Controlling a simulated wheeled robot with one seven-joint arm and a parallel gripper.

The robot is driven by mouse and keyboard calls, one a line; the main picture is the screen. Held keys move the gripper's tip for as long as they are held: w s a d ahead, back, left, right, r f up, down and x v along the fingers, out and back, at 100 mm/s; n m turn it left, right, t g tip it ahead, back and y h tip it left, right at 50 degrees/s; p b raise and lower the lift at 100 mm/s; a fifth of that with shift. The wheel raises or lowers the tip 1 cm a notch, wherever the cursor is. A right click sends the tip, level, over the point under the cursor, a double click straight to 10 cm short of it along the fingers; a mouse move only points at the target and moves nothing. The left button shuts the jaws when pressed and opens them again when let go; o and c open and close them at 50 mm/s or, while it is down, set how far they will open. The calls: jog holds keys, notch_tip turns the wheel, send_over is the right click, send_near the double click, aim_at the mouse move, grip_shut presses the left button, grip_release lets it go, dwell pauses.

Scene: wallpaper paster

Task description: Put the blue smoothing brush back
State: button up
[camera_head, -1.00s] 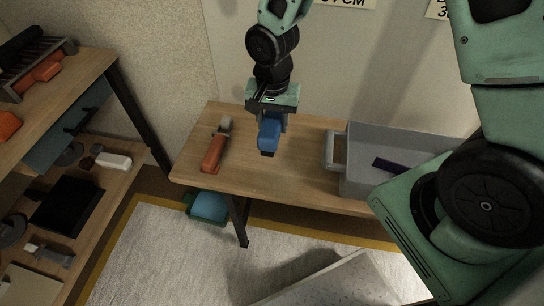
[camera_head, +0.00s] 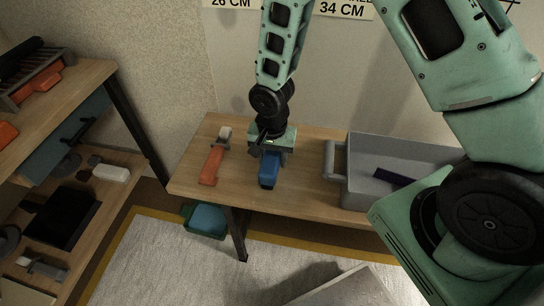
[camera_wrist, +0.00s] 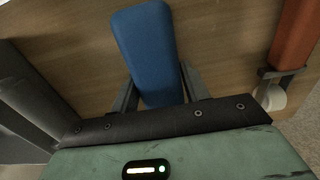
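The blue smoothing brush (camera_head: 268,171) is at the bench top (camera_head: 310,178), between the orange-handled tool and the grey bin. In the wrist view its blue body (camera_wrist: 150,50) points away from my gripper (camera_wrist: 160,80), with one finger close along each side. My gripper (camera_head: 270,152) is above the bench, pointing down, and appears shut on the brush. I cannot tell whether the brush's underside touches the wood. The end of the brush nearest the palm is hidden.
An orange-handled tool (camera_head: 211,165) lies left of the brush. A grey bin (camera_head: 355,170) with a dark purple item (camera_head: 391,177) stands to the right. A shelf unit (camera_head: 85,85) is at far left. A teal bin (camera_head: 207,221) sits below the bench.

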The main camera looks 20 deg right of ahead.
jog(key=shift+o, duration=1.1)
jog(key=shift+f, duration=0.2)
notch_tip(320, 180, up, 16)
jog(key=p, duration=0.3)
jog(key=s+a+r+n, duration=0.3)
jog(key=s+r+n, duration=0.3)
jog(key=s+n, duration=0.3)
jog(key=s+a+r+n, duration=0.3)
jog(key=s+r+n, duration=0.25)
jog(key=s, duration=0.55)
notch_tip(320, 180, up, 12)
jog(key=p, duration=1.3)
jog(key=shift+a+y, duration=0.15)
jog(key=shift+y, duration=0.15)
